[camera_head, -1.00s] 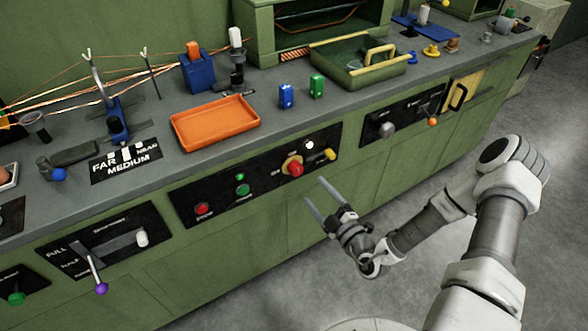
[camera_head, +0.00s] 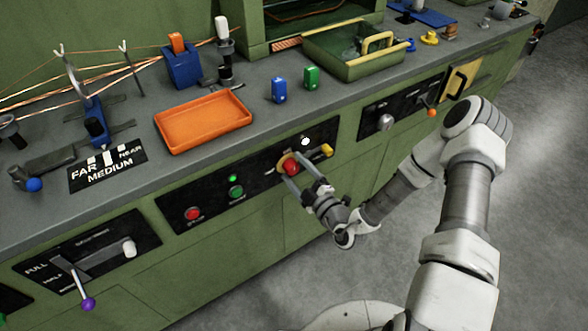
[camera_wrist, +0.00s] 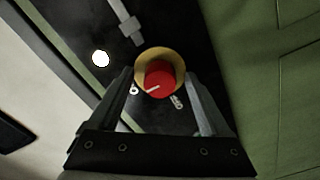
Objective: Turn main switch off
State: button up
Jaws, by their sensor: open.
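The main switch is a red knob with a yellow ring around it (camera_head: 290,167) on the black front panel. In the wrist view the red knob (camera_wrist: 159,80) carries a pale line mark and sits in the middle, with small white lettering beside its ring. My gripper (camera_head: 297,178) is at the panel in front of the knob. In the wrist view its two fingers (camera_wrist: 160,90) are apart, one on each side of the knob. I cannot tell whether either finger touches it.
A green button (camera_head: 236,192), a small green lamp (camera_head: 232,178) and a red button (camera_head: 193,214) are on the left. An orange tray (camera_head: 203,121) stands on the bench above.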

grip_shut()
dwell(0.4)
jog(key=shift+r+n+p, duration=0.1)
jog(key=shift+n+p, duration=0.3)
jog(key=n+p, duration=0.2)
jog(key=shift+r+n+p, duration=0.15)
jog(key=shift+n+p, duration=0.15)
jog(key=shift+n, duration=0.1)
jog(key=n+p, duration=0.3)
jog(key=n, duration=0.2)
jog(key=shift+p, duration=0.35)
jog(key=n+p, duration=0.2)
jog(key=n, duration=0.3)
jog(key=shift+n+p, duration=1.25)
jog(key=shift+n, duration=0.95)
